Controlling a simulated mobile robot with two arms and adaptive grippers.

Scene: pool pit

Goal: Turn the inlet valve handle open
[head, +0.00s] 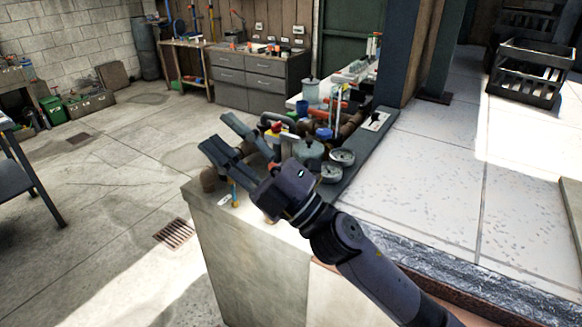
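My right gripper (216,132) reaches in from the lower right over the near end of a counter with pipework. Its two dark fingers are spread apart, with nothing visible between them. Beyond and beside it are brown pipes (352,122), a grey rounded tank (308,150), round gauges (342,156) and a small red and yellow part (276,128). I cannot tell which part is the inlet valve handle; the gripper and wrist hide some of the pipework. A brown pipe end (208,180) shows below the fingers. My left gripper is not in view.
The pale counter (250,262) ends in a corner at the front. A blue cup (302,107) and a white canister (311,91) stand farther back. Open concrete floor with a drain grate (174,233) lies left. A dark crate (530,75) stands at the upper right.

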